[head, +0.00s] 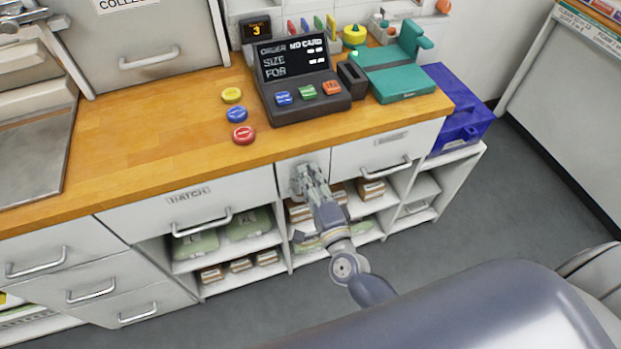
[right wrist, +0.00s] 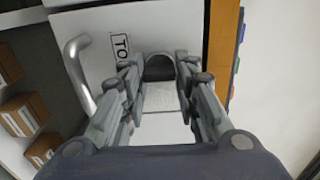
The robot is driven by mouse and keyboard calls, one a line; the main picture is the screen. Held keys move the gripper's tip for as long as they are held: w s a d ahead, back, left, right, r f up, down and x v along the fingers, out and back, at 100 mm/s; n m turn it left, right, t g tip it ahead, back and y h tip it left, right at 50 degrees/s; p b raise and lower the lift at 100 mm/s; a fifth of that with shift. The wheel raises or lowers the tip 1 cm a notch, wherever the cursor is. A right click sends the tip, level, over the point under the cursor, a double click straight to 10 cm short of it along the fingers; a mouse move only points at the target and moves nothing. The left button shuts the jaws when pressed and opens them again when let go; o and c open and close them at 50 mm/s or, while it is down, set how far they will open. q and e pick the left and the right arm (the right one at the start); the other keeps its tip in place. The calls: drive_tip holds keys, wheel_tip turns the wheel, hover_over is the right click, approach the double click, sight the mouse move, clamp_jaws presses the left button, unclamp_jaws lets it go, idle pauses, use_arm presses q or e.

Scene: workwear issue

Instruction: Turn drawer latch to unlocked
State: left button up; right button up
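The drawer latch is a round grey knob (right wrist: 160,68) on a white front panel in the right wrist view. In the head view it sits on the narrow panel (head: 290,178) under the counter edge, between two drawers, mostly hidden by my gripper. My right gripper (head: 308,180) is at this panel. Any lock marks and the latch's setting cannot be read. My left gripper is not in view.
The BATCH drawer (head: 180,203) with a bar handle is left of the latch; another handled drawer (head: 385,153) is right. Open shelves with packs (head: 245,228) lie below. The wooden counter (head: 165,120) holds an order terminal (head: 305,100), colored buttons and a teal device (head: 405,82).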

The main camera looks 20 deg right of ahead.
drive_tip(key=o, duration=0.3)
drive_tip(key=s, duration=1.2)
drive_tip(key=shift+d, duration=0.2)
